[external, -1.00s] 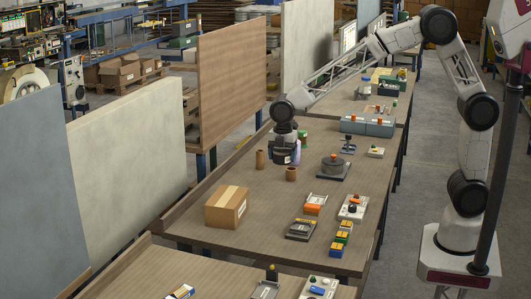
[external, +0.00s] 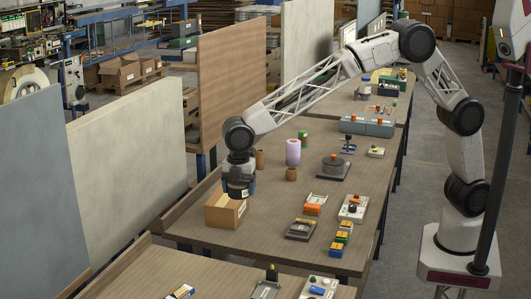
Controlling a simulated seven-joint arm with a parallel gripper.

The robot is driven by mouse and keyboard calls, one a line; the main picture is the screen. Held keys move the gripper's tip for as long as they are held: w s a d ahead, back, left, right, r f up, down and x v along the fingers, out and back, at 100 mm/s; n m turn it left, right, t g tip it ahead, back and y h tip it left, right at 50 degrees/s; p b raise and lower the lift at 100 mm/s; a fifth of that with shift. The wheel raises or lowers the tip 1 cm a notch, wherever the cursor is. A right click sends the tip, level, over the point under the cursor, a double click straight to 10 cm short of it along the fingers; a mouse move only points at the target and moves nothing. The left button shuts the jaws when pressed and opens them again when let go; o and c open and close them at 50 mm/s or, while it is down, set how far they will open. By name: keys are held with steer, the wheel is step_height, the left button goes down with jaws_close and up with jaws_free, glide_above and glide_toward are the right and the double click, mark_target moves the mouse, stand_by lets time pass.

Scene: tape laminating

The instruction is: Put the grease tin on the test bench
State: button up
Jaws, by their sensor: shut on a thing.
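My gripper (external: 239,192) hangs low at the near left of the middle table (external: 277,218), in front of part of the cardboard box in this view. It is shut on a small dark object, which is hard to tell from the dark jaws. I cannot tell for certain whether this is the grease tin. I cannot tell the height of the gripper above the box or whether it touches it. No label in view marks out the test bench.
The cardboard box (external: 223,214) stands below the gripper. Brown cylinders (external: 291,174), a purple cylinder (external: 293,152), a green-topped can (external: 303,137) and a round dark piece on a plate (external: 333,164) stand behind. Several small devices (external: 312,208) lie right. Upright panels (external: 130,160) border the left.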

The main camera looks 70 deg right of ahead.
steer(key=s+a+f, duration=0.1)
steer(key=s+a, duration=0.2)
steer(key=a, duration=0.9)
steer(key=s+a, duration=0.3)
steer(key=a, duration=0.9)
glide_above(229, 282)
steer(key=shift+n, duration=0.3)
steer(key=shift+f, duration=2.5)
steer(key=shift+f, duration=3.15)
steer(key=shift+f, duration=0.1)
steer(key=shift+f, duration=1.75)
steer(key=shift+f, duration=0.15)
